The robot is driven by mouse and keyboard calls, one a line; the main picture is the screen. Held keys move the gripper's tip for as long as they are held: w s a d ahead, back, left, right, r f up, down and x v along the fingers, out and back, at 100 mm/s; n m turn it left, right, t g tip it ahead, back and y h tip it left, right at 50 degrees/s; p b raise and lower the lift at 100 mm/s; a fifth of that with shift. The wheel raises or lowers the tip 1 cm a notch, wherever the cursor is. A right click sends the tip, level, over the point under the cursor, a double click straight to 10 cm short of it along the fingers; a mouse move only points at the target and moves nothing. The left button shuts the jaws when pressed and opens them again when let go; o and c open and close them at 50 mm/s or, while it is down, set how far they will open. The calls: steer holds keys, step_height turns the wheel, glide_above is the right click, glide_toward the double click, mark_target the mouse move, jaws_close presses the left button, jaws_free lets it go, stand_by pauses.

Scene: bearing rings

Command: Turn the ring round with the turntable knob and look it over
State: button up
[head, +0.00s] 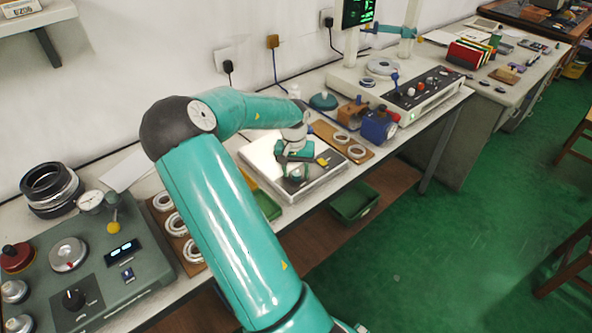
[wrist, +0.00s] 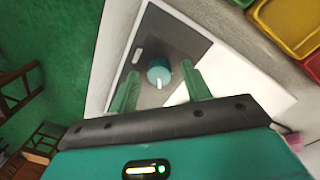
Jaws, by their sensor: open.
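My gripper (head: 296,174) points down over the pale flat-topped unit (head: 262,168) in the middle of the bench. In the wrist view my gripper (wrist: 161,74) is open, with its two green fingers apart. A round teal knob (wrist: 157,77) with a white pointer mark shows between the fingertips, on the unit's dark grey panel (wrist: 188,47). I see no finger clearly pressing on it, and the height gap cannot be judged. I see no ring on the visible part of this unit; my arm and gripper hide some of it.
White rings (head: 175,224) lie on a brown board at left, and two rings (head: 341,138) on another board at right. A long instrument (head: 420,91) stands behind right. A grey-green instrument (head: 88,272) stands front left. Coloured bins (wrist: 289,22) are beside the unit.

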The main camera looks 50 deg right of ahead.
steer(key=shift+c, duration=0.5)
steer(key=c, duration=0.9)
steer(key=shift+m, duration=2.9)
steer(key=o, duration=1)
